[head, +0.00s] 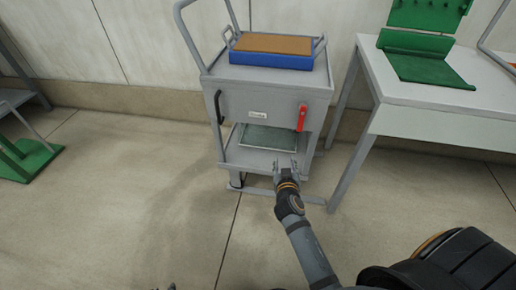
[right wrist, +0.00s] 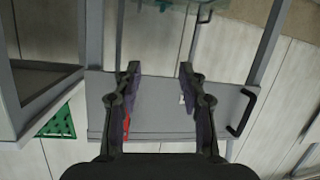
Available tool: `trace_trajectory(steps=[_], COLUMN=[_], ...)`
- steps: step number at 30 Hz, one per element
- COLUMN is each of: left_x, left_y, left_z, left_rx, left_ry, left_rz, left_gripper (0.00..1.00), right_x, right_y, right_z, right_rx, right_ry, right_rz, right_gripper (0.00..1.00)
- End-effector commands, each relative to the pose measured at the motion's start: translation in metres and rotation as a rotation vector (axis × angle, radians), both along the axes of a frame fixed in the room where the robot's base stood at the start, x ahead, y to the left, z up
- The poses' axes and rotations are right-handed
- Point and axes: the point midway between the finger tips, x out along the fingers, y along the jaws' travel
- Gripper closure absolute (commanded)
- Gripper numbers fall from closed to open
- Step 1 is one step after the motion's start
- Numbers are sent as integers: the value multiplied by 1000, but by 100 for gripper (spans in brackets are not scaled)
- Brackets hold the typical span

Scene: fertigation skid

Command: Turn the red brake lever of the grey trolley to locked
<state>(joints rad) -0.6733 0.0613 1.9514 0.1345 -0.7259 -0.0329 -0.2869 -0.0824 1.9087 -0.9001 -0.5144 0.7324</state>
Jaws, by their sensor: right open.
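The grey trolley (head: 262,92) stands against the wall in the middle of the head view. Its red brake lever (head: 301,118) hangs roughly upright on the right of the front panel. My right gripper (head: 287,165) is open and empty, below the lever and in front of the lower shelf. In the right wrist view, my right gripper (right wrist: 158,70) has its fingers spread; the red lever (right wrist: 126,124) shows partly hidden behind the left finger, not between the fingers. Small dark tips at the bottom edge of the head view look like my left gripper (head: 165,287); their opening cannot be made out.
A blue-and-brown box (head: 270,61) lies on the trolley top. A black handle (head: 219,106) is on the panel's left side. A white table (head: 440,105) with a green stand (head: 430,68) is close on the right.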

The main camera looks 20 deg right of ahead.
Motion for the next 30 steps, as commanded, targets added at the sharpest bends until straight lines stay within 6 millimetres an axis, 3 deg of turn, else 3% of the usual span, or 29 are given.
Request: trace_trajectory(steps=[1, 3, 6, 9, 17, 23, 30], left_x=[6, 12, 16, 17, 19, 29, 56], left_y=[-4, -9, -14, -16, -16, -15, -12], left_z=[-13, 1, 18, 28, 34, 41, 64], left_rx=[-11, -24, -35, -40, -39, -36, -28], left_ry=[-31, -63, -94, -108, -115, -161, -290], left_rz=[-6, -12, -20, -23, -23, -21, -14], left_gripper=[60, 60, 60, 60, 60, 60, 60], right_x=[2, -2, -10, -15, -3, 33, 67], right_y=[-7, -18, -28, -32, -39, -62, -82], right_z=[5, 38, 72, 89, 96, 96, 94], right_rx=[-4, -11, -14, -16, -18, -23, -17], right_ry=[-86, -186, -279, -321, -330, -329, -326], right_rz=[-37, -86, -134, -155, -154, -154, -154], right_gripper=[58, 58, 58, 58, 58, 58, 58])
